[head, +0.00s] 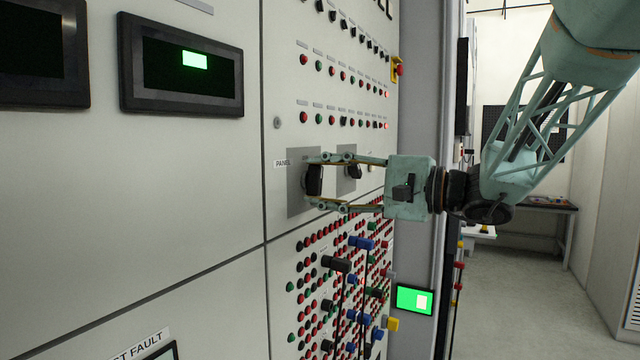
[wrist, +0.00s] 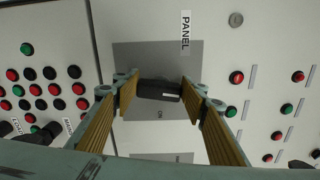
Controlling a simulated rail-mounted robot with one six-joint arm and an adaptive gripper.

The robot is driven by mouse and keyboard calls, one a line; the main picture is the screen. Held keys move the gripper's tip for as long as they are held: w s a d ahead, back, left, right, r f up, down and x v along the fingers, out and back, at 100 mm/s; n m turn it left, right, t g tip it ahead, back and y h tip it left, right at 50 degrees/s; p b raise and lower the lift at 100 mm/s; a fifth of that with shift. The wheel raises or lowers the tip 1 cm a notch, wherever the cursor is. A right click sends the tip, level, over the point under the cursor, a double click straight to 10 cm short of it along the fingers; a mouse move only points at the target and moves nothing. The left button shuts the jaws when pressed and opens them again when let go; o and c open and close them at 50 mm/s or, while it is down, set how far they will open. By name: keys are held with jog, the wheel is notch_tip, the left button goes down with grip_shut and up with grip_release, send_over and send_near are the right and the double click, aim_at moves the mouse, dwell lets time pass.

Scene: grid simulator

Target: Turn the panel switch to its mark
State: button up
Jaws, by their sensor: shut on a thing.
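The panel switch (head: 314,180) is a black knob on a grey plate (head: 296,196) beside a label reading PANEL (head: 282,163), on a white cabinet front. My gripper (head: 314,182) reaches in from the right with its fingers above and below the knob and is shut on it. In the wrist view the switch (wrist: 158,90) lies between the two fingertips (wrist: 157,92), with the grey plate (wrist: 135,55) behind it. A small dark marking (wrist: 160,114) shows on the plate near the knob; I cannot read it.
A second black knob (head: 353,171) on its own plate is just right of the switch, close to my fingers. Rows of red and green buttons (head: 343,118) are above. Plugs and cables (head: 340,264) stick out below. Open floor (head: 520,290) lies at the right.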

jog(key=shift+f+n, duration=0.1)
jog(key=shift+n, duration=0.8)
jog(key=o, duration=0.8)
jog(key=shift+o, duration=0.2)
jog(key=shift+d, duration=0.1)
jog(key=v, duration=1.1)
jog(key=shift+s+d, duration=0.2)
jog(key=shift+d, duration=0.15)
